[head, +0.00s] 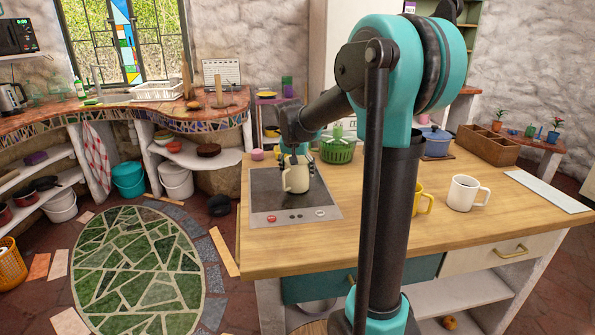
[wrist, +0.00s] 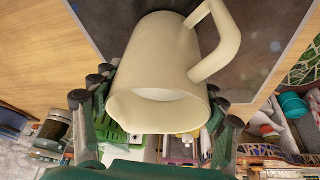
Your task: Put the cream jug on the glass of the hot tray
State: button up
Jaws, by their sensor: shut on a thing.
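The cream jug (head: 296,177) is upright at the dark glass of the hot tray (head: 265,200), over its upper right part in the head view. I cannot tell whether its base touches the glass. My gripper (head: 297,160) is shut on the jug from behind. In the wrist view the jug (wrist: 165,75) fills the middle, its handle pointing up and right, with the fingers of my gripper (wrist: 155,110) on both sides. The hot tray's dark glass (wrist: 115,20) shows behind it. The tray's front strip has a red knob and grey buttons.
A green basket (head: 338,150) stands behind the tray on the wooden counter (head: 420,235). A white mug (head: 465,193) and a yellow mug (head: 424,200), partly hidden by my arm, stand to the right. A wooden box (head: 487,145) is farther back. A pink cup (head: 257,154) stands near the tray's back left.

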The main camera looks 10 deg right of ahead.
jog(key=shift+f, duration=0.1)
jog(key=o, duration=1.7)
jog(key=v, duration=1.2)
jog(key=shift+s, duration=0.1)
